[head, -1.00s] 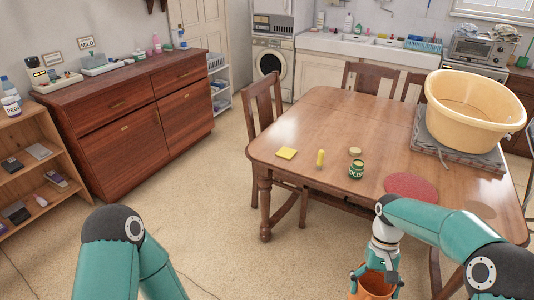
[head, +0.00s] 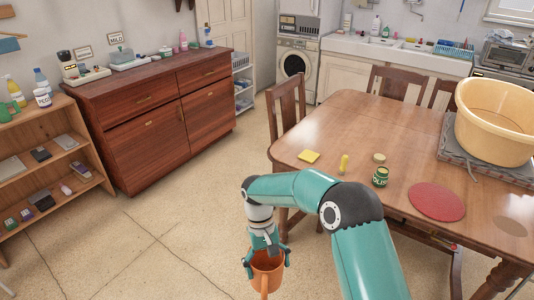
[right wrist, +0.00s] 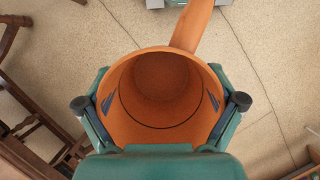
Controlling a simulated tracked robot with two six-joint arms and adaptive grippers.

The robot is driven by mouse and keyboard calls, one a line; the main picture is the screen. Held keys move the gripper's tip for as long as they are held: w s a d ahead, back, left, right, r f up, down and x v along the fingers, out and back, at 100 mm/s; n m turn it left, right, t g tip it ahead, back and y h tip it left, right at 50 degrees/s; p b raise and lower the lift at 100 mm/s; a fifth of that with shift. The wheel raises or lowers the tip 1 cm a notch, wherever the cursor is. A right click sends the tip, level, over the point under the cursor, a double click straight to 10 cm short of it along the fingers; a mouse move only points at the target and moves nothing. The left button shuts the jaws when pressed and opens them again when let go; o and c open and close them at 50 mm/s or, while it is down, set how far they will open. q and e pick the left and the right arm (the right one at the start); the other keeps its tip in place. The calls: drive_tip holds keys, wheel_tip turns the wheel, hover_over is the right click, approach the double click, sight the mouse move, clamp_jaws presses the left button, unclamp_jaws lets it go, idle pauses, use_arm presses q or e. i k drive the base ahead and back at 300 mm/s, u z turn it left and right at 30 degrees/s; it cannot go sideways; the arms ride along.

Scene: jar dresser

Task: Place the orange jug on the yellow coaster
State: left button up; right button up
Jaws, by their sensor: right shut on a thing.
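The orange jug (head: 266,274) hangs upright in my right gripper (head: 266,256), over the open floor in front of the table. The right wrist view looks down into the open mouth of the jug (right wrist: 162,98), with a finger on each side of it and its handle pointing to the top. It looks empty. A flat yellow square (head: 309,156) lies near the left corner of the wooden table top; it looks like the yellow coaster. The jug is apart from it, lower and nearer to me. My left gripper is not in view.
The wooden table (head: 400,124) also bears a small yellow item (head: 344,163), a green jar (head: 380,177), a lid (head: 379,157), a red round mat (head: 437,201) and a large basin (head: 495,122).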

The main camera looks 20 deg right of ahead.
sight(314, 155)
drive_tip(key=u, duration=0.45)
drive_tip(key=i, duration=1.35)
drive_tip(key=z, duration=1.3)
drive_tip(key=i, duration=1)
drive_tip(key=u, duration=0.05)
